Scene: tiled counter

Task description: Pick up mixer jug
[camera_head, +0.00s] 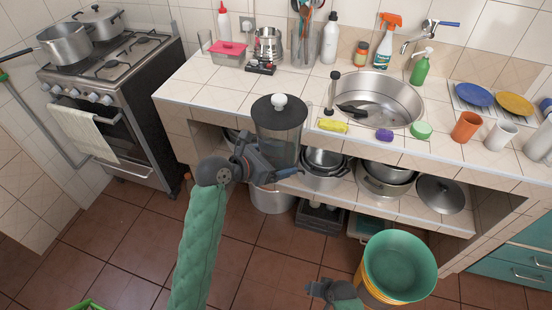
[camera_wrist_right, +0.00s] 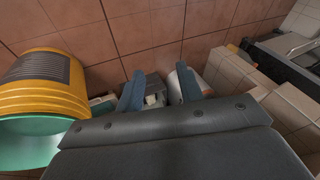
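The mixer jug (camera_head: 281,133) is a dark see-through jug with a black lid and white knob. In the head view it is upright, its lower part overlapping the counter's front edge. My left gripper (camera_head: 270,168) is at its lower part and appears shut on it; the contact is partly hidden. The jug seems held in front of the counter. My right gripper (camera_head: 318,289) is low at the bottom of the head view, apart from the jug. In the right wrist view its two blue fingers (camera_wrist_right: 160,90) are spread with nothing between them.
The counter (camera_head: 205,95) holds a sink (camera_head: 385,92), bottles and plates. Pots (camera_head: 325,170) stand on the shelf below. A green basin (camera_head: 400,265) on a yellow bucket (camera_wrist_right: 42,85) stands near my right gripper. A stove (camera_head: 115,95) is at left.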

